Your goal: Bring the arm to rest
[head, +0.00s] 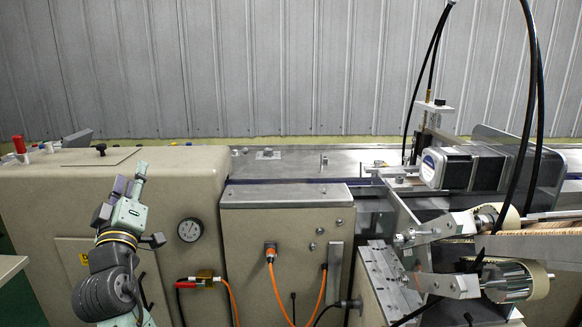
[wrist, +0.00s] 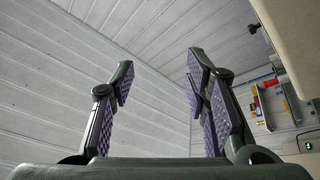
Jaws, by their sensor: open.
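My gripper (head: 130,186) shows at the left of the head view, on my dark and pale-green arm. It points upward in front of the beige cabinet of the stick wrapper (head: 50,200). In the wrist view my gripper (wrist: 158,85) has its two fingers with purple ribbed pads well apart. Nothing is between them; only the white panelled wall and ceiling show behind. The gripper is open and empty.
A round gauge (head: 190,230) is on the cabinet just right of my arm. A lower machine box (head: 285,240) with orange cables stands further right, then rollers (head: 515,280) and black hoses. A grey corrugated wall (head: 250,70) closes the back.

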